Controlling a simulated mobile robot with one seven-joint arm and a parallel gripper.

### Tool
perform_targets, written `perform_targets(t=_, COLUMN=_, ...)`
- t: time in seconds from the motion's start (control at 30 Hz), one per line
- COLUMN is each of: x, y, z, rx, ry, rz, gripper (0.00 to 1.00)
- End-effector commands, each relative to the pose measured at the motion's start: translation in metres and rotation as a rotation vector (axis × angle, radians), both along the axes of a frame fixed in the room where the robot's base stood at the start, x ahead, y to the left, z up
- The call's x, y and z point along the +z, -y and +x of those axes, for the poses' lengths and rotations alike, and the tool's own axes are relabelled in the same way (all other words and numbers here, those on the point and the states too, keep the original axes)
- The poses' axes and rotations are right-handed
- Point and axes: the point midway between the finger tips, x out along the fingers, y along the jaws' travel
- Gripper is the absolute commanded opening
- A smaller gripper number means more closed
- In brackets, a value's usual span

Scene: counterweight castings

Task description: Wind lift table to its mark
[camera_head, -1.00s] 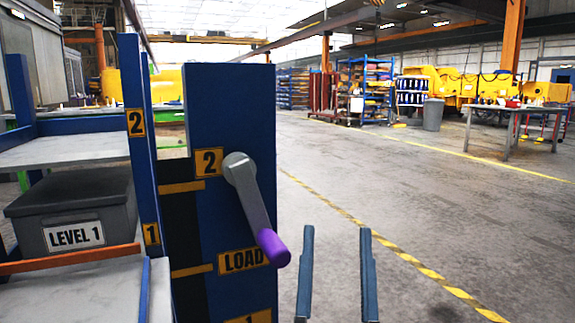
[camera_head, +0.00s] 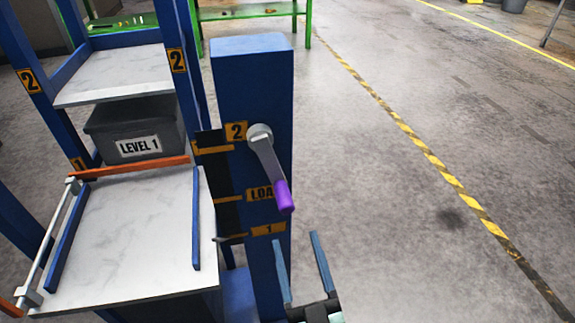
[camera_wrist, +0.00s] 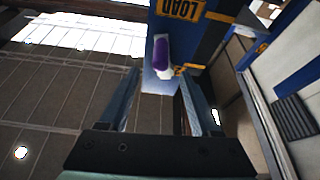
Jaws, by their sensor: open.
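The lift table (camera_head: 135,230) has a pale top with blue side rails and stands left of a blue column (camera_head: 252,85). The column carries yellow marks labelled 2, LOAD and 1. A pointer (camera_head: 230,238) at the table's right edge is close to mark 1. The grey crank (camera_head: 264,152) on the column hangs down to the right, ending in a purple handle (camera_head: 284,196). The handle also shows in the wrist view (camera_wrist: 161,52), ahead between the fingers. My gripper (camera_head: 299,255) is open and empty, below the handle and apart from it.
A rack at the left has a level 2 shelf (camera_head: 115,73) and a grey bin (camera_head: 135,125) labelled LEVEL 1. An orange bar (camera_head: 130,169) crosses the table's far edge. A green bench (camera_head: 250,10) stands behind.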

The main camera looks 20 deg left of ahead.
Motion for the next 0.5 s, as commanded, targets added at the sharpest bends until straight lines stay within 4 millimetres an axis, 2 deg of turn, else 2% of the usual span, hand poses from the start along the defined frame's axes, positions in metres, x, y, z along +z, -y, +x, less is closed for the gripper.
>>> perform_targets(t=0.17, x=0.007, y=-0.013, z=0.015, rx=0.005, ry=0.003, rz=0.001, gripper=0.64)
perform_targets(t=0.5, x=0.034, y=-0.051, z=0.068, rx=0.003, ry=0.003, rz=0.001, gripper=0.64)
